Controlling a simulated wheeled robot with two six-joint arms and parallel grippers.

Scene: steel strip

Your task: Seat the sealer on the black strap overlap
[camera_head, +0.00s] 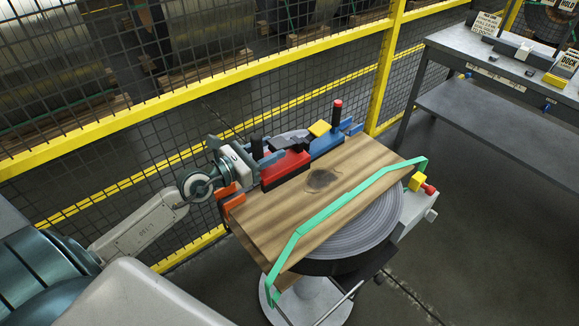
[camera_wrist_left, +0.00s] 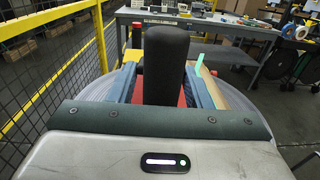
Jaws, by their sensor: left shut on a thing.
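A long tool, red (camera_head: 285,168) at its near end and blue (camera_head: 328,141) at its far end, lies along the back edge of a wooden board; it looks like the sealer. A grey lever, a yellow block and a red-topped black post stand on it. My left gripper (camera_head: 262,158) is shut on its upright black handle. In the left wrist view the black handle (camera_wrist_left: 166,62) stands between my two blue-grey fingers, with red below. I cannot make out the black strap overlap; the tool may hide it. Whether the tool touches the board is unclear. My right gripper is not in view.
A green strap (camera_head: 330,213) crosses the front of the wooden board (camera_head: 285,208), which rests over a round grey coil (camera_head: 362,232). A yellow-and-red knob (camera_head: 421,183) sits at the right. A yellow-railed mesh fence (camera_head: 210,75) stands behind. A grey workbench (camera_head: 500,65) is at back right.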

